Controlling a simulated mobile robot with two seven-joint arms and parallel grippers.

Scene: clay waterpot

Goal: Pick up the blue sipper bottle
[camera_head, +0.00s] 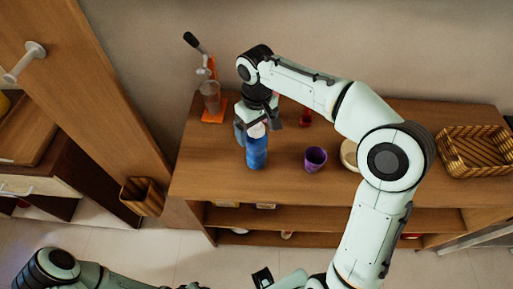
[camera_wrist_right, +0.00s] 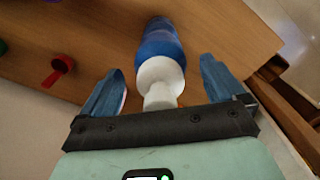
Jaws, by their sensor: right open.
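The blue sipper bottle (camera_head: 257,153) stands upright on the wooden shelf top, left of the middle, with a blue body and a white cap. My right gripper (camera_head: 258,127) is over its upper end, open. In the right wrist view the bottle's white cap (camera_wrist_right: 160,75) and blue body (camera_wrist_right: 160,43) lie between and beyond the two blue fingers of my right gripper (camera_wrist_right: 162,70), with a gap on each side. In the head view the gripper partly hides the cap.
A purple cup (camera_head: 315,159) stands right of the bottle. A red scoop (camera_wrist_right: 57,70) lies farther back. An orange-based juicer (camera_head: 211,104) is at the back left and a wicker basket (camera_head: 476,150) at the right. A tall wooden cabinet (camera_head: 95,95) borders the left.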

